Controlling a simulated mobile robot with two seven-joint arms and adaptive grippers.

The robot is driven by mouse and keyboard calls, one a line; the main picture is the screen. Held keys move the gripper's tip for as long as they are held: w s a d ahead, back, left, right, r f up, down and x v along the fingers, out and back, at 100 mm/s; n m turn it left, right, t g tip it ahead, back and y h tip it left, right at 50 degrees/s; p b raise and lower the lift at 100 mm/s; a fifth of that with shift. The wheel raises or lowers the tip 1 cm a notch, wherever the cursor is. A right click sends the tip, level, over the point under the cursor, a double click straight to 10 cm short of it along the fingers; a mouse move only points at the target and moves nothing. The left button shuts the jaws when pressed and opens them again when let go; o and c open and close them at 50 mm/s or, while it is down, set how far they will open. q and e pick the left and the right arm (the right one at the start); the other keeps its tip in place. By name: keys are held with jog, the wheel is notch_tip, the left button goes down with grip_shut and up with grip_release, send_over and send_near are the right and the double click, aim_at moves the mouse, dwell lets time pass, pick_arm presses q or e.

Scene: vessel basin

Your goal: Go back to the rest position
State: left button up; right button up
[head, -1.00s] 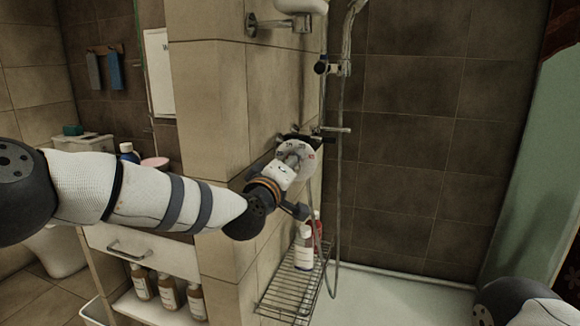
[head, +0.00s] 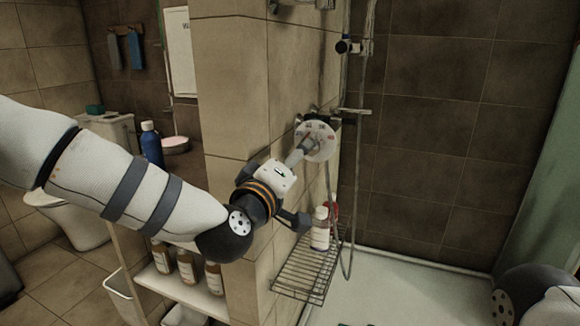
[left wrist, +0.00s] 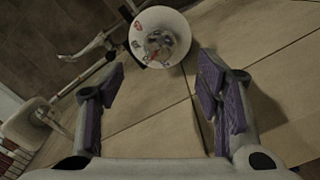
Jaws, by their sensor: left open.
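A round white dial (head: 317,142) with small red and blue marks is mounted on the shower wall in the head view. It also shows in the left wrist view (left wrist: 160,36), beyond my fingertips. My left gripper (head: 296,157) is just left of and below the dial in the head view, overlapping its lower left edge. In the left wrist view the left gripper (left wrist: 160,70) has its two purple-padded fingers wide apart with nothing between them. It looks apart from the dial. My right gripper is not in view; only part of my right arm shows at lower right.
A wire rack (head: 303,270) with a white bottle (head: 320,229) is below the dial. The shower pipe (head: 349,190) runs beside it. The tiled wall corner (head: 228,90) is close to my left arm. A blue bottle (head: 151,146) and a shelf with brown bottles (head: 187,268) are at left.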

pick_arm(q)
jog(key=shift+v, duration=1.15)
jog(key=s+a+f+m+g, duration=0.1)
jog(key=s+f+g, duration=0.2)
jog(key=s+f, duration=0.5)
jog(key=s+a+f+m+g+y, duration=0.1)
jog(key=s+f+m+g, duration=0.2)
jog(key=f, duration=0.9)
jog(key=s+a+f+g, duration=0.2)
jog(key=s+f+g, duration=0.2)
jog(key=s+f, duration=0.4)
jog(key=s+a+f+m+g+y, duration=0.1)
jog(key=s+a+f+g, duration=0.2)
jog(key=s, duration=0.8)
jog(key=s+a+f+m+g+y+p, duration=0.1)
jog(key=s+a+f+g+y, duration=0.1)
jog(key=s+a, duration=0.4)
jog(key=s+a+f+m+g+y+p, duration=0.1)
jog(key=s+a+f+g, duration=0.3)
jog(key=s, duration=1.1)
jog(key=shift+s+a+f+g+y, duration=0.3)
jog(key=shift+a+f, duration=0.25)
jog(key=shift+a, duration=0.1)
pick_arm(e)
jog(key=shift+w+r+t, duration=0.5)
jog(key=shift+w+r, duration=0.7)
pick_arm(q)
jog(key=shift+w, duration=0.1)
